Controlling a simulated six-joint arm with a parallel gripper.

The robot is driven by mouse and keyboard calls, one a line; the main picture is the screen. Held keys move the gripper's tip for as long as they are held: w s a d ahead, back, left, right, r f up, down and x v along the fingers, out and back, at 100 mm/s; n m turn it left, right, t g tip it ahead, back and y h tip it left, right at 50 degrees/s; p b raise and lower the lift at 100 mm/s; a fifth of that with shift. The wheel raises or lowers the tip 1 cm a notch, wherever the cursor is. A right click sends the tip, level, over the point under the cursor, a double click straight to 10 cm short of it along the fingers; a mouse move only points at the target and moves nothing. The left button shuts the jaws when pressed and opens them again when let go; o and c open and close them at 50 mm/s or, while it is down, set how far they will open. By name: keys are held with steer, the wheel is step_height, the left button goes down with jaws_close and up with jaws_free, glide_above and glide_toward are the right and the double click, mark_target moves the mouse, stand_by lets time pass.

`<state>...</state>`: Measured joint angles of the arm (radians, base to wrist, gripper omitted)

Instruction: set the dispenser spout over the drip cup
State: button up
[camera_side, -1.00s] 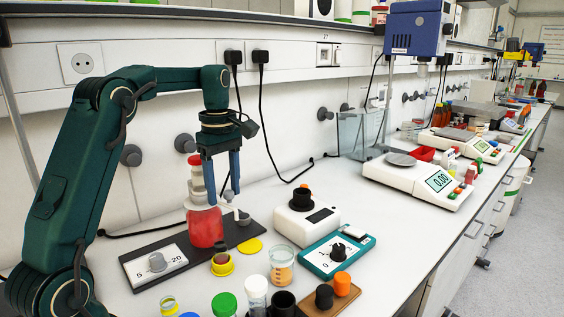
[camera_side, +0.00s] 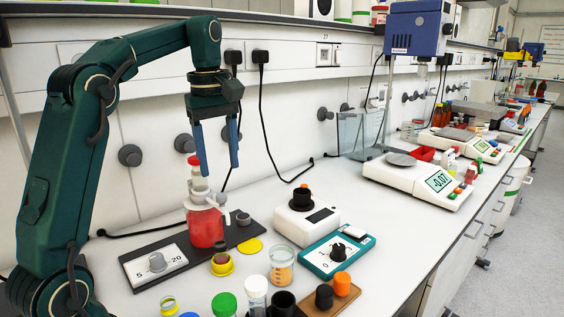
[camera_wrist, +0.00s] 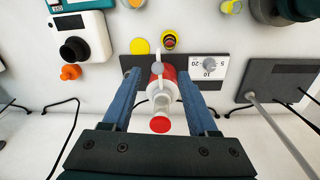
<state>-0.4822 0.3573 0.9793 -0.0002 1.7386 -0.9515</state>
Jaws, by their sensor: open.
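The dispenser is a red bottle (camera_side: 205,229) with a clear and white top and a red cap (camera_wrist: 160,125). It stands upright on a dark plate (camera_side: 137,277). Its pale spout (camera_wrist: 158,58), with a small grey knob, points toward the front of the bench in the wrist view. A small grey cup (camera_side: 243,218), perhaps the drip cup, sits at the plate's right end; the spout tip looks apart from it. My gripper (camera_side: 220,169) is open and empty above and just right of the bottle top. In the wrist view its fingers (camera_wrist: 159,76) flank the dispenser without visible contact.
A grey dial (camera_side: 157,262) is on the plate's left part. A yellow disc (camera_side: 249,246) and a yellow-rimmed holder (camera_side: 222,265) lie in front. A white device (camera_side: 305,223) and a teal device (camera_side: 336,257) stand to the right. Several jars crowd the front edge.

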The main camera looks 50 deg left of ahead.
steer(key=s+d+r+m+t, duration=0.2)
steer(key=s+d+m, duration=0.45)
steer(key=d, duration=0.35)
steer(key=s+d+f+m+t, duration=0.2)
steer(key=s+d+f+m, duration=0.2)
steer(key=s+f+m, duration=0.3)
steer(key=shift+d+f+m, duration=0.15)
steer(key=shift+f+m, duration=0.4)
steer(key=shift+f, duration=0.7)
steer(key=shift+c, duration=0.3)
